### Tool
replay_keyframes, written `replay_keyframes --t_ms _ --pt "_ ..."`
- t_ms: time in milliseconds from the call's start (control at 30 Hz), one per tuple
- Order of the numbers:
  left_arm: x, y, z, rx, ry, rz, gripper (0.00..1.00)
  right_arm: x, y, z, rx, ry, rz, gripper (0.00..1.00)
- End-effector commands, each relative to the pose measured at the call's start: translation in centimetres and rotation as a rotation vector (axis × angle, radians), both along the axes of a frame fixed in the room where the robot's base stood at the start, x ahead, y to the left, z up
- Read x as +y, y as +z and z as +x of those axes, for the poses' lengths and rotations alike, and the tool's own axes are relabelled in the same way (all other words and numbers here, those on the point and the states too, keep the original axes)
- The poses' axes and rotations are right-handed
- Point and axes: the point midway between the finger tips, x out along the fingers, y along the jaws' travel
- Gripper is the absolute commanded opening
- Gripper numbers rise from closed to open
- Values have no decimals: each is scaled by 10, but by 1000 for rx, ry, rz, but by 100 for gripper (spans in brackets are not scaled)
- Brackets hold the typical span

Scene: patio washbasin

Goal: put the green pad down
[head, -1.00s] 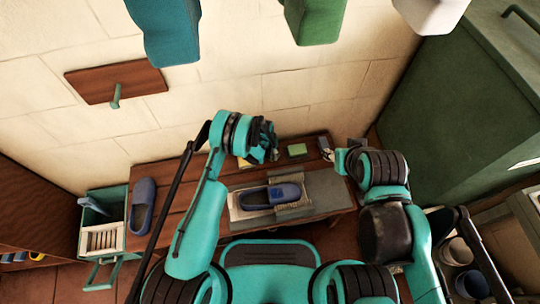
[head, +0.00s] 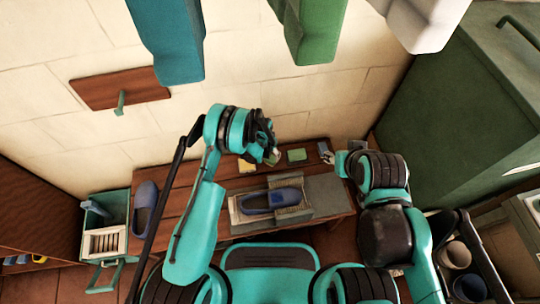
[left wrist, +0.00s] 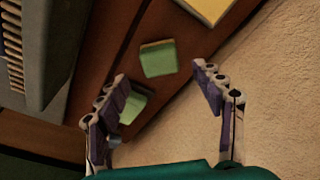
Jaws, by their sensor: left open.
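My left gripper (head: 270,145) is above the back of the wooden bench and is open. In the left wrist view, its two fingers (left wrist: 164,100) are spread wide with nothing between the tips. One green pad (left wrist: 158,58) lies on the bench beyond the fingertips, apart from them; in the head view it shows just below the gripper (head: 273,159). A second green pad (left wrist: 130,103) is partly hidden behind one finger; it lies to the right in the head view (head: 297,154). My right gripper (head: 327,155) is at the bench's right back; its jaws are too small to read.
A yellow pad (head: 246,166) lies left of the green ones. A green caddy (head: 105,207) stands further left. The wall is close behind.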

Motion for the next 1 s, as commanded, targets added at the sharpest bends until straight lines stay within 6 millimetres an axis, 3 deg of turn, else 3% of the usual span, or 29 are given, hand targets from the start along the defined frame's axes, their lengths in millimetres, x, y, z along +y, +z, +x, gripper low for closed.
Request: replay_keyframes --t_ms 100,300,1000 --pt "3 28 -3 0 0 0 67 0 12 0 0 0 0 40" --pt "5 51 -6 0 0 0 67 0 18 0 0 0 0 40" --pt "5 55 -7 0 0 0 67 0 18 0 0 0 0 40"
